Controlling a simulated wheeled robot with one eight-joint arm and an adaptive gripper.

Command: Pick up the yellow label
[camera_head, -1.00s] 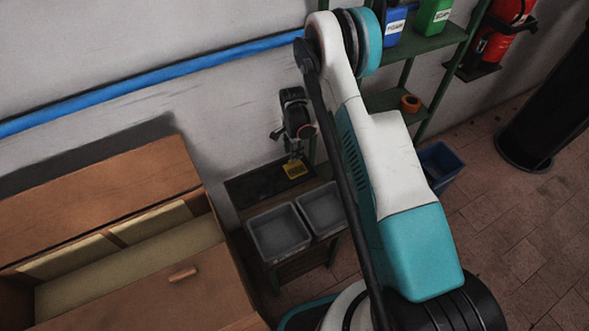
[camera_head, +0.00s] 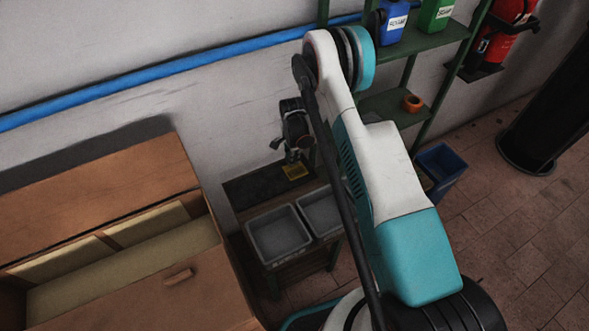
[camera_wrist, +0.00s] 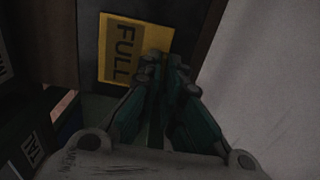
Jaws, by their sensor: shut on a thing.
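The yellow label (camera_head: 295,171) is a small flat card at the dark back part of the low bench. In the wrist view the closed fingertips of my gripper (camera_wrist: 163,68) are shut on the label's edge and hide one corner. I cannot tell whether the label touches the dark surface or is just above it.
Two grey bins (camera_head: 278,255) stand at the front of the bench. A wooden cabinet (camera_head: 165,285) is on the left. A green shelf (camera_head: 425,42) with blue and green containers and an orange ring stands right of my arm. A blue bin (camera_head: 440,172) is on the floor.

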